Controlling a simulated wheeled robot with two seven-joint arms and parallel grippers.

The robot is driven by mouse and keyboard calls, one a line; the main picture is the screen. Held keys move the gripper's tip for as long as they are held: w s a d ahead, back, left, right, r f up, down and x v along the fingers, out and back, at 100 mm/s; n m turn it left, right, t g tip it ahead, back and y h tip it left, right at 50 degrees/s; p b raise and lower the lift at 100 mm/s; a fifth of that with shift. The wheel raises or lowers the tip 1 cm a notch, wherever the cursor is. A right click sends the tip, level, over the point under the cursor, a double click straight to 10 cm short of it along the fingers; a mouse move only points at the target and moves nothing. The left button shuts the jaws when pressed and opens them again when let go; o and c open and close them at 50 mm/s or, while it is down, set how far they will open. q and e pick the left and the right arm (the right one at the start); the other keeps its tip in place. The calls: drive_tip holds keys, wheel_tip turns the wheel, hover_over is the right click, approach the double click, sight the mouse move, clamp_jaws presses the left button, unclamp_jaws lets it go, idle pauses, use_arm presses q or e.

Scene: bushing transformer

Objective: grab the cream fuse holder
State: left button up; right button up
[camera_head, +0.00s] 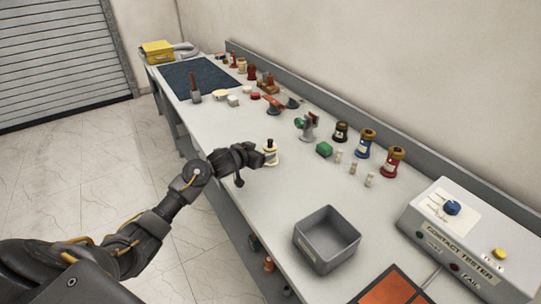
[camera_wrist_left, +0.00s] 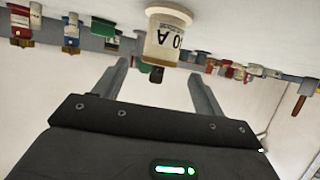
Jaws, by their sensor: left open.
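The cream fuse holder (camera_head: 271,156) stands upright on the workbench, with a dark knob on top, beside my left gripper (camera_head: 259,158). In the left wrist view, which is upside down, the cream fuse holder (camera_wrist_left: 165,40) shows its wide base and a printed label. My left gripper (camera_wrist_left: 158,78) is open, with one finger to each side of the holder's line. The holder is ahead of the fingers; I cannot tell whether any part is between the tips. My right gripper is not in view.
A grey open bin (camera_head: 326,240) stands nearer on the bench, and a contact tester box (camera_head: 462,235) is at right. A green block (camera_head: 324,149) and several coloured bushings, such as a red one (camera_head: 393,161), stand behind. Bench surface around the holder is clear.

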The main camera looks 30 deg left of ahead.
sight(267, 148)
use_arm(q)
drive_tip(key=shift+w, duration=0.15)
drive_tip(key=p+x, duration=0.1)
drive_tip(key=x, duration=0.3)
drive_tip(key=shift+w, duration=0.15)
drive_tip(key=shift+w+f, duration=0.15)
drive_tip(key=shift+w, duration=0.15)
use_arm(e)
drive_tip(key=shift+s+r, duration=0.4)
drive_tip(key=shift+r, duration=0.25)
use_arm(q)
drive_tip(key=shift+c, duration=0.8)
drive_tip(key=c, duration=1.1)
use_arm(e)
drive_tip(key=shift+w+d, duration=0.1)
